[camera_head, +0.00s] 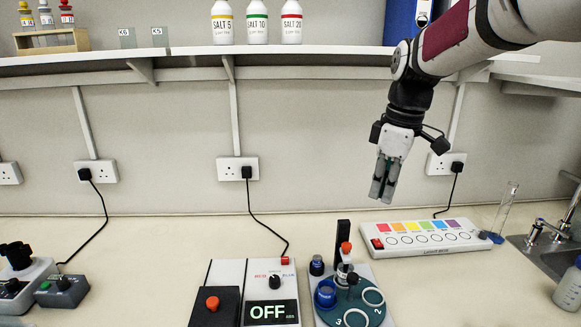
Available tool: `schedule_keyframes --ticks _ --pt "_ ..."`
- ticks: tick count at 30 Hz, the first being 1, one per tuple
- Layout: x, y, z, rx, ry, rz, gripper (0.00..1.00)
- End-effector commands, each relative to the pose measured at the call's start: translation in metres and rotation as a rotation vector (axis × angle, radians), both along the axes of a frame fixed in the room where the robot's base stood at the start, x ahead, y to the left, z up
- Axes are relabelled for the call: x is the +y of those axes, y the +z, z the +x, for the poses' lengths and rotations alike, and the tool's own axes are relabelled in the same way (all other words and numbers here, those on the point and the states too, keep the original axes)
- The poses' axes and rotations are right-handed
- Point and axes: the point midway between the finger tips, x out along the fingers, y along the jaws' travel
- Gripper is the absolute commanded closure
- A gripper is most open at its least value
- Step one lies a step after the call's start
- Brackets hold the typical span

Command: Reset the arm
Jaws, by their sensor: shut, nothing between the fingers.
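My gripper (383,190) hangs from my arm at the right of the head view, pointing down. Its two fingers are close together with nothing held between them. It is in the air above the bench, in front of the back wall. A white strip with a row of coloured squares (424,238) lies on the bench below it and to the right. A device with a dark green round plate (348,309) stands below it and to the left.
A white unit reading OFF (270,312) stands front centre. A shelf (190,52) above holds several salt bottles (257,23). A glass cylinder (506,207) stands near the sink (546,248) at right. Bare bench lies at left centre (160,250).

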Motion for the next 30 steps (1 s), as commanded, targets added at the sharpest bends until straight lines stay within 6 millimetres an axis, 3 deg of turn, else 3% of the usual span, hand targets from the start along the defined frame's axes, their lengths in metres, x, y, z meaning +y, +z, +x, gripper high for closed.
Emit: schedule_keyframes --ticks 3,9,18,24,30 --pt "0.006 0.018 -0.042 -0.043 -0.136 0.008 1.00" --pt "0.013 0.030 -0.108 -0.113 -0.373 0.036 1.00" --pt "0.020 0.016 -0.202 -0.216 -0.711 0.119 1.00" --pt "0.020 -0.003 -0.242 -0.266 -0.877 0.176 1.00" --pt "0.021 -0.012 -0.255 -0.280 -0.940 0.201 1.00"
